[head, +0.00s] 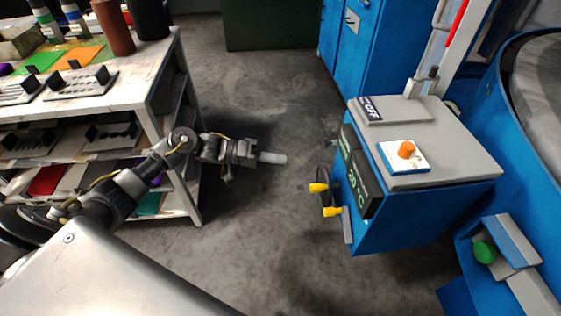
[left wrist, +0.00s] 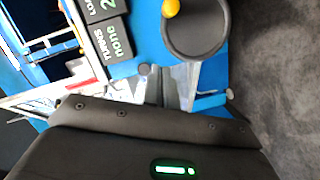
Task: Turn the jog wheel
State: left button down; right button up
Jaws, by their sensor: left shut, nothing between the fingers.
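The jog wheel (left wrist: 196,32) is a dark round disc on the blue cabinet's front in the left wrist view, with a yellow knob (left wrist: 171,8) near its rim. In the head view the wheel is seen nearly edge-on, and two yellow knobs (head: 318,187) stick out from that side. My left gripper (head: 284,159) is shut and empty, left of the cabinet and apart from the wheel. In the left wrist view its fingertips (left wrist: 168,72) are below the wheel. My right gripper is not in view.
One display reads "TURNS none". A cluttered bench (head: 160,85) stands at the left. A green button (head: 484,252) is at lower right. Grey floor lies between.

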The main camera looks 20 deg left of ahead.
aim_at(326, 181)
pick_arm(q)
jog(key=d, duration=0.3)
jog(key=d+f, duration=0.1)
jog(key=d, duration=0.1)
jog(key=d+f, duration=0.1)
jog(key=d, duration=0.2)
jog(key=shift+w+d+p, duration=0.15)
jog(key=shift+d+p, duration=0.2)
jog(key=shift+s+d+f, duration=0.25)
jog(key=shift+s+f, duration=0.05)
jog(key=shift+s, duration=0.05)
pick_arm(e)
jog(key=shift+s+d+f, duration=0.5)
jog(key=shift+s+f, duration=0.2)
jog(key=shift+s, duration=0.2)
pick_arm(q)
jog(key=shift+s+d, duration=0.1)
jog(key=shift+d, duration=0.05)
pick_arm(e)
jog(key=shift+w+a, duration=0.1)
pick_arm(q)
jog(key=shift+s+m, duration=0.2)
jog(key=shift+m, duration=0.3)
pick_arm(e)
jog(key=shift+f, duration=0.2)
